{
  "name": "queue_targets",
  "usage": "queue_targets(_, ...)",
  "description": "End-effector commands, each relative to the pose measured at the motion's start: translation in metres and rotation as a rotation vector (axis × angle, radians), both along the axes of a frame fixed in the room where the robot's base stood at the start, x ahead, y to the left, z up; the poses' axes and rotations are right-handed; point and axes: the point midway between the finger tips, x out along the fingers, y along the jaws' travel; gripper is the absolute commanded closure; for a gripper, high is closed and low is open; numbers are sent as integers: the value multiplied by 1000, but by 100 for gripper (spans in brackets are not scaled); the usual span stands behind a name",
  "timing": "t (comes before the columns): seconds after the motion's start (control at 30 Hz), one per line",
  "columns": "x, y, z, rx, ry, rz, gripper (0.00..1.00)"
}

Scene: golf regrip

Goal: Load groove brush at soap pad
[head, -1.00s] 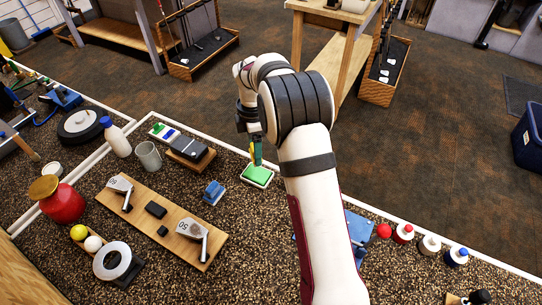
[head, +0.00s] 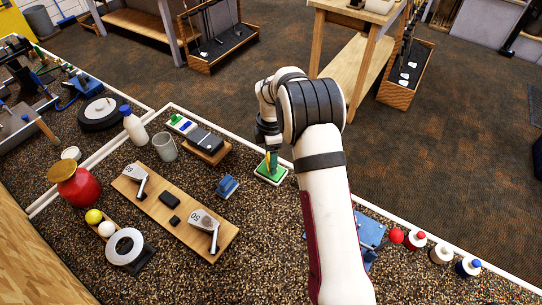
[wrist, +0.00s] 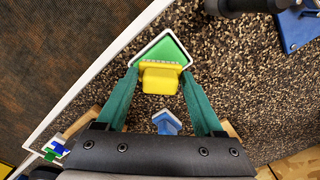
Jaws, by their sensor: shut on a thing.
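The groove brush (wrist: 160,82) is a yellow block with a pale bristle row along its far edge. My gripper (wrist: 160,77) is shut on it, one green finger at each side. The soap pad (wrist: 166,47) is a green square in a white tray, and the bristles overlap its near part in the wrist view. In the head view my gripper (head: 271,161) points down over the pad (head: 264,172), which is partly hidden. I cannot tell whether the bristles touch the pad.
A small blue block (head: 228,187) stands left of the pad. A wooden board (head: 172,217) with two club heads lies further left. A dark block on a wooden base (head: 206,146), a grey cup (head: 166,146) and a white bottle (head: 134,127) stand behind. Paint-like bottles line the right edge.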

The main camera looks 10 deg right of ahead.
Motion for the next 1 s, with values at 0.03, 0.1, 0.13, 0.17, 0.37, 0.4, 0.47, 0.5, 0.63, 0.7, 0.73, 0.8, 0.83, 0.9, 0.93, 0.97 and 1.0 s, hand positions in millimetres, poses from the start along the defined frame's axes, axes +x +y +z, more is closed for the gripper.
queue_targets(0.03,0,0,0,0,0,0,76)
queue_targets(0.1,0,0,0,0,0,0,76)
queue_targets(0.13,0,0,0,0,0,0,76)
queue_targets(0.17,0,0,0,0,0,0,76)
queue_targets(0.37,0,0,-2,0,0,0,76)
queue_targets(0.4,0,0,-3,0,0,0,76)
queue_targets(0.47,0,0,-3,0,0,0,76)
queue_targets(0.5,0,0,-4,0,1,0,76)
queue_targets(0.63,0,0,-5,0,1,0,76)
queue_targets(0.7,0,0,-6,0,1,0,76)
queue_targets(0.73,0,0,-7,0,1,0,76)
queue_targets(0.8,0,0,-7,0,1,0,76)
queue_targets(0.83,0,0,-8,0,1,0,76)
queue_targets(0.9,0,0,-8,0,0,0,76)
queue_targets(0.93,0,0,-9,0,0,0,76)
queue_targets(0.97,0,0,-9,0,0,0,76)
queue_targets(1.0,0,0,-10,0,0,0,76)
